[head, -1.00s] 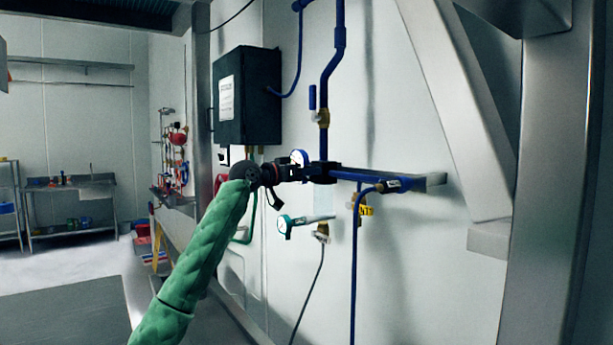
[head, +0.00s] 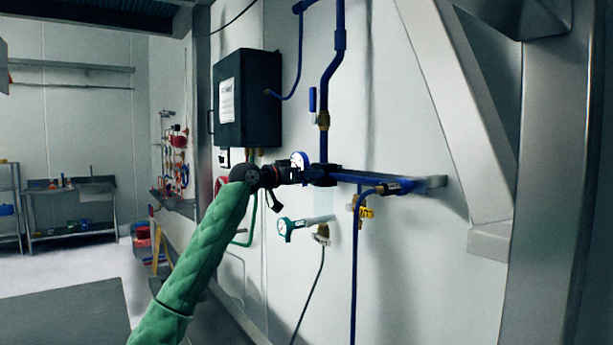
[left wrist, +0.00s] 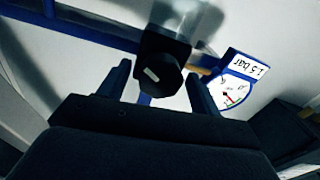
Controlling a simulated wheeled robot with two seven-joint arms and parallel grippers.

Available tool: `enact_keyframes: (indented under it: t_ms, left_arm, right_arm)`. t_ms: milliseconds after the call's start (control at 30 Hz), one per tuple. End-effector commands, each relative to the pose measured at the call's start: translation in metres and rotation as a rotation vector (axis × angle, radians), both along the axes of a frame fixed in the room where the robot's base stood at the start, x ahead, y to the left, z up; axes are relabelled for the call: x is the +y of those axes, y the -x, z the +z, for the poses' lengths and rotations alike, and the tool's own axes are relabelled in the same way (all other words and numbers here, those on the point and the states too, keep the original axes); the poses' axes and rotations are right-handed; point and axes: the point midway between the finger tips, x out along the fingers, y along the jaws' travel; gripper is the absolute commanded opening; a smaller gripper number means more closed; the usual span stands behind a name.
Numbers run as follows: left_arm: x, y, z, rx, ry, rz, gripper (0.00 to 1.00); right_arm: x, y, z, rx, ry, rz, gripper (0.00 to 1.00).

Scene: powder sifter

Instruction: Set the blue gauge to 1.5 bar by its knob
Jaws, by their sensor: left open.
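The blue gauge (head: 299,160) is on the blue pipework on the wall, partly hidden behind my left gripper (head: 326,174). In the left wrist view the gauge (left wrist: 234,91) has a white dial, a red needle and a "1.5 bar" label (left wrist: 249,68). The needle's exact reading is too small to tell. The black knob (left wrist: 161,74) shows in the left wrist view, between the two fingers of my open left gripper (left wrist: 158,70). A gap shows on each side of the knob, so the fingers do not grip it. My right gripper is not in view.
A green gauge (head: 285,228) sits below the blue one. A dark box (head: 247,98) hangs on the wall at upper left. A blue pipe (head: 354,275) and a yellow-tagged valve (head: 366,212) are right of my gripper. A steel frame (head: 560,170) stands at right.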

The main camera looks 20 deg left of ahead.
Motion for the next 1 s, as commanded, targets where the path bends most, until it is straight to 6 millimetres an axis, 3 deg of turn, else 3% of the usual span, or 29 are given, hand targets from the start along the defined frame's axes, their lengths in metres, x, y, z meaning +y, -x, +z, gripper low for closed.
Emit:
enact_keyframes:
  t_ms: [600, 1000]
  left_arm:
    - [0.046, 0.056, -0.002, 0.0, -0.001, 0.002, 0.64]
    - [0.049, 0.061, 0.0, 0.0, 0.0, 0.001, 0.64]
  right_arm:
    - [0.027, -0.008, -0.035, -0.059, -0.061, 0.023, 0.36]
    - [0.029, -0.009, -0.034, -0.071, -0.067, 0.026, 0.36]
